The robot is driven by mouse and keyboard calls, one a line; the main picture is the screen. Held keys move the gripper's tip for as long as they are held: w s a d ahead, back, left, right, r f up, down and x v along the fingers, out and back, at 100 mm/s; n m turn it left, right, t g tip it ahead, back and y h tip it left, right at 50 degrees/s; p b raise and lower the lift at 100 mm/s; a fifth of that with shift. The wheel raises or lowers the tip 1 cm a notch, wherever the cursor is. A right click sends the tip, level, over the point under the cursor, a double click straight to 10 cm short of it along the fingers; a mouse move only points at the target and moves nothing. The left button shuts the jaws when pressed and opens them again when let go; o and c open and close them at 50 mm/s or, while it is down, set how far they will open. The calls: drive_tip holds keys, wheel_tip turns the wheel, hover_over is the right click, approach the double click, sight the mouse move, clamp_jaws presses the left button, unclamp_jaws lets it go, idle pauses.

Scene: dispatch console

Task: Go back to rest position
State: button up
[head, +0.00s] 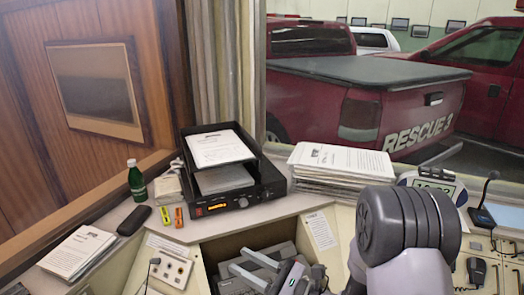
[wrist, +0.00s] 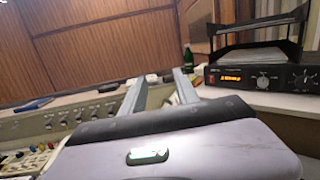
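My gripper (head: 239,261) is at the bottom middle of the head view, low in front of the console. In the wrist view its two grey fingers (wrist: 160,85) stand apart with nothing between them, pointing toward the console and the wood wall. It is open and holds nothing. My arm fills the lower right of the head view and hides part of the console behind it.
A black radio unit (head: 235,203) carries a paper tray. A desk microphone (head: 484,205) stands right.

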drive_tip(key=s+a+r+n+g+h+b, duration=0.1)
drive_tip(key=s+a+n+g+h+b, duration=0.1)
drive_tip(key=s+n+g, duration=0.5)
drive_tip(key=s+a+r+n+g+h+b, duration=0.1)
drive_tip(key=s+n+g+b, duration=0.15)
drive_tip(key=s+n, duration=0.45)
drive_tip(key=s+d+f+n+t+h+b, duration=0.1)
drive_tip(key=s+d+n+t+h, duration=0.1)
drive_tip(key=d+h, duration=0.4)
drive_tip(key=s+d+f+n+t+h+b, duration=0.1)
drive_tip(key=s+d+t+h, duration=0.3)
drive_tip(key=d, duration=0.7)
drive_tip(key=shift+s+n+h+b, duration=0.65)
drive_tip(key=shift+n+h, duration=0.25)
drive_tip(key=shift+h, duration=0.3)
